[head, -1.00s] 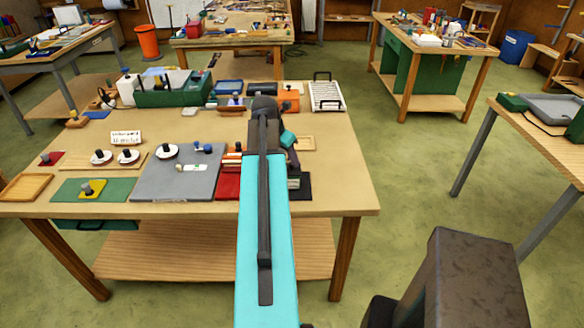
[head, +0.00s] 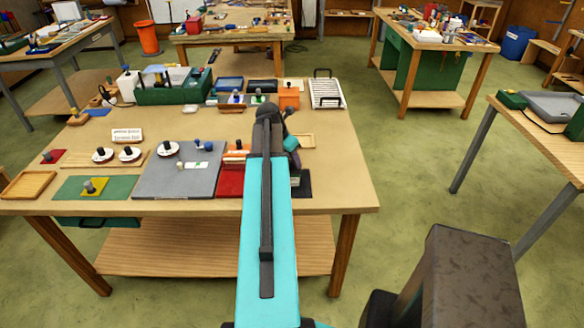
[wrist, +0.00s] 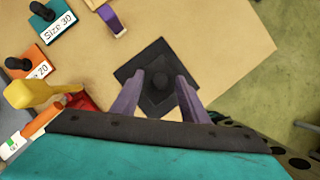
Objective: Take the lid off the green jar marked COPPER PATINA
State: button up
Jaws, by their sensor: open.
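I cannot make out a green jar marked COPPER PATINA in either view; no such lettering is readable. In the wrist view my gripper (wrist: 160,77) is open, its two purple fingers apart on either side of a dark round knob (wrist: 161,80) on a dark square piece (wrist: 144,72). Whether the fingers touch the knob cannot be told. In the head view my arm covers part of the table, and the fingers are hidden or too small to tell.
The wooden table (head: 340,170) carries a grey mat (head: 160,184), a green mat (head: 120,184), a white sign (head: 127,136) and a green box (head: 165,95). In the wrist view, plates marked Size 30 (wrist: 65,27) and Size 20 (wrist: 42,68) and a yellow object (wrist: 30,95) lie left.

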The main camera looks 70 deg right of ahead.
aim_at(291, 162)
grip_shut()
jog(key=shift+r, duration=0.2)
jog(key=shift+r+b, duration=1.15)
jog(key=shift+r, duration=0.35)
jog(key=w+a+r+b, duration=0.1)
jog(key=w+a+b, duration=0.1)
jog(key=a, duration=0.5)
jog(key=w+a+b, duration=0.2)
jog(key=a+b, duration=0.1)
jog(key=a, duration=0.5)
jog(key=shift+a+r, duration=0.3)
jog(key=shift+r, duration=0.05)
